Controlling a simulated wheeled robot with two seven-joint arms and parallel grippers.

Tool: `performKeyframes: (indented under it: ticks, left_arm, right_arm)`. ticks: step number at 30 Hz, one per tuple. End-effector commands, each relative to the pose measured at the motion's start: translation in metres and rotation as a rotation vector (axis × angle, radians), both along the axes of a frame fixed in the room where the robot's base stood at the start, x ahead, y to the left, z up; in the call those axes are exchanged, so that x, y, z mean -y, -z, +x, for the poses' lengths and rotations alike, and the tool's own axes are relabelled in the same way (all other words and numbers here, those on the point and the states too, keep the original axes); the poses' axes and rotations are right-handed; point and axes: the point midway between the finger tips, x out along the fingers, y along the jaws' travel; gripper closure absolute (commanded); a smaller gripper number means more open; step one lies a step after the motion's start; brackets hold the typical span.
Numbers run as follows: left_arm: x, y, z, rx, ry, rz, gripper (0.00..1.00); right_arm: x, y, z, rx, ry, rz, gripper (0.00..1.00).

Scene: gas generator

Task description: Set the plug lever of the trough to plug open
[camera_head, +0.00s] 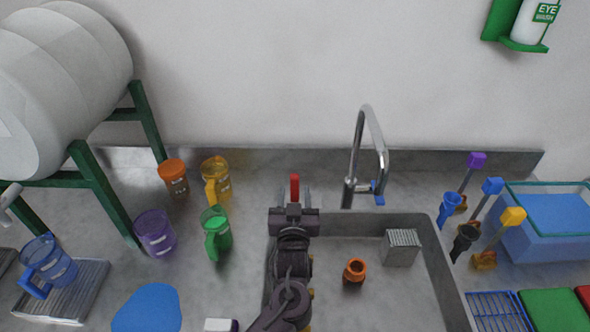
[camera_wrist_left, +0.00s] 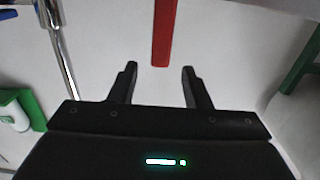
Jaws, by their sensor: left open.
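The trough (camera_head: 400,290) is a grey metal sink set in the counter. The red plug lever (camera_head: 295,187) stands upright by its far left corner, and it also shows in the left wrist view (camera_wrist_left: 164,32). My left gripper (camera_head: 294,192) is open, with one finger on each side of the lever in the head view. In the wrist view the gripper (camera_wrist_left: 159,68) has the lever's near end centred between the fingertips, with clear gaps on both sides. The lever's base is hidden behind my gripper. My right gripper is not in view.
A tall faucet (camera_head: 362,150) with a blue handle stands right of the lever. An orange pot (camera_head: 355,271) and a ridged grey block (camera_head: 401,247) are in the trough. Green (camera_head: 216,234), yellow (camera_head: 217,178) and purple (camera_head: 156,232) jugs stand to the left.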

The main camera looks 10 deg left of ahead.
Motion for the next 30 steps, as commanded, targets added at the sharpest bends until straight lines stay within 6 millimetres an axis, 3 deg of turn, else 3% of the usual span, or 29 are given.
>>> performKeyframes:
  ticks: [6, 16, 27, 30]
  left_arm:
    - [-0.005, 0.004, 0.023, 0.005, -0.002, 0.001, 0.56]
    - [-0.014, 0.003, 0.069, 0.003, 0.0, 0.001, 0.56]
    - [-0.016, 0.001, 0.076, 0.0, 0.0, -0.001, 0.56]
    - [-0.016, 0.001, 0.076, 0.0, 0.0, -0.001, 0.68]
  right_arm:
    - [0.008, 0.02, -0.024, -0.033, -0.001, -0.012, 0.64]
    - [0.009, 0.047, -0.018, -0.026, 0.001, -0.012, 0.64]
    - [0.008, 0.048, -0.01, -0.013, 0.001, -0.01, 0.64]
    - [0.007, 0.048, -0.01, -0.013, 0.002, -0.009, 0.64]
